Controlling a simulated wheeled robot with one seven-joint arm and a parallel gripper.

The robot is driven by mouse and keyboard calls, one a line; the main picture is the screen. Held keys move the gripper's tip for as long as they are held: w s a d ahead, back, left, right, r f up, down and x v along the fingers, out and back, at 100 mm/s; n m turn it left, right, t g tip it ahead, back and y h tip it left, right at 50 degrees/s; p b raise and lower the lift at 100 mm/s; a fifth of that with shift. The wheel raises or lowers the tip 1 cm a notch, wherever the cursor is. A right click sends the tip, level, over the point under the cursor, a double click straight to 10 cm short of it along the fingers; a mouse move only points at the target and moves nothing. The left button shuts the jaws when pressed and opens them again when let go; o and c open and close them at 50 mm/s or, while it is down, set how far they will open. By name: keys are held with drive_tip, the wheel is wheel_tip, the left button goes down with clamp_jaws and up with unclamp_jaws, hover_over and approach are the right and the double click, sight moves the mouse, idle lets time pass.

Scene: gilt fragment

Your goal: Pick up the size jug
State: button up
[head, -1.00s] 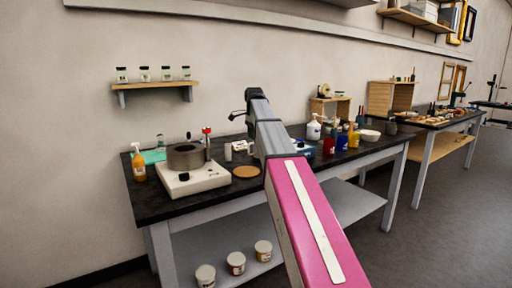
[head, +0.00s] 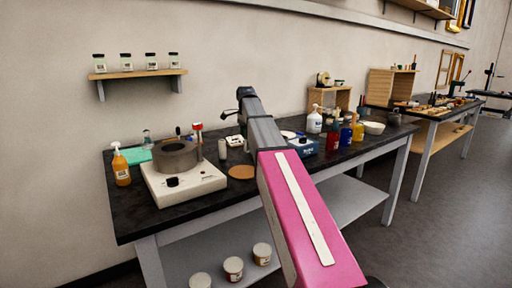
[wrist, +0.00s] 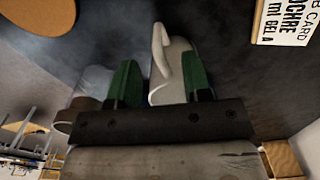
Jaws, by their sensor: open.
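A pale off-white jug with an upright looped handle (wrist: 175,72) shows in the wrist view, between and beyond the fingers. I take it for the size jug. My gripper (wrist: 160,82) is open, with a green finger on each side of the jug in the picture. The right finger overlaps the jug's edge; I cannot tell whether they touch. The jug's lower part is hidden behind the gripper's dark crossbar. In the head view my arm hides the gripper, and I cannot make out the jug there.
On the dark bench (head: 135,217) stand a hotplate with a pot (head: 185,183), an orange pump bottle (head: 121,168) and a round cork mat (head: 241,172). A small grey cylinder (head: 222,149) stands near the mat. Coloured bottles (head: 345,135) stand to the right. A lettered card (wrist: 284,22) lies nearby.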

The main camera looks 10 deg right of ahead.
drive_tip(key=shift+a+f, duration=0.15)
drive_tip(key=shift+f, duration=1.35)
drive_tip(key=shift+a+f, duration=0.1)
drive_tip(key=shift+f, duration=1.4)
clamp_jaws()
